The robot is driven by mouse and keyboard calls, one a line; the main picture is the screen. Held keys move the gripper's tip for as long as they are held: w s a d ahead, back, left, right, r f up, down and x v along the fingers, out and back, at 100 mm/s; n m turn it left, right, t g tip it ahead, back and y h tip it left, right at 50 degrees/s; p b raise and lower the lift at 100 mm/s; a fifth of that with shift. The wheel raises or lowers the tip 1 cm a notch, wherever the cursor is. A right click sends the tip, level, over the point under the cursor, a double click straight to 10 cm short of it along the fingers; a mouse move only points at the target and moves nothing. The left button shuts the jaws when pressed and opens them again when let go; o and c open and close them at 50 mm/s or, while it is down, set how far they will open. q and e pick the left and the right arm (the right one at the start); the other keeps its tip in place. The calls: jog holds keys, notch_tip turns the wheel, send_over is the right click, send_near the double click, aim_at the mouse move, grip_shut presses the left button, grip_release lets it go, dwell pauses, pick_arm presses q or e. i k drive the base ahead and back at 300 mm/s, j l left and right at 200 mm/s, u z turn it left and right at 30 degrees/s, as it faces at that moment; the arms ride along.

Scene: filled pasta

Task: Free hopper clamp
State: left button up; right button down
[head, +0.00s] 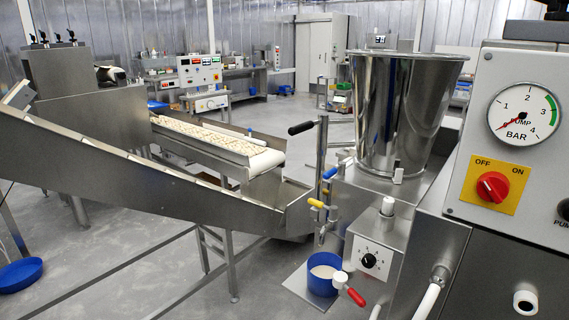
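The steel hopper (397,115), a tapered open-topped bucket, stands upright on the filling machine at the centre right. A small pale fitting (398,175) sits at the hopper's lower front edge; it may be the clamp, but it is too small to tell its state. A lever with a black grip (302,127) sticks out to the left from an upright rod beside the hopper. Blue (330,172) and yellow (316,203) handles sit below it. Neither of my grippers shows in the head view.
A control box with a gauge and red switch (492,188) stands close at the right. A sloped steel conveyor (150,172) fills the left.

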aim_at(340, 170)
jog(key=i+j, duration=0.15)
jog(key=j, duration=0.2)
jog(key=i+j+z, duration=0.1)
jog(key=j, duration=0.3)
jog(key=i+j, duration=0.2)
jog(key=j, duration=0.15)
jog(key=i+j, duration=0.1)
jog(key=j, duration=0.3)
jog(key=i+j+z, duration=0.1)
jog(key=j, duration=0.25)
jog(key=i+j, duration=0.15)
jog(key=j, duration=0.25)
jog(key=i+j+z, duration=0.1)
jog(key=j, duration=0.3)
jog(key=i+j, duration=0.15)
jog(key=j, duration=0.25)
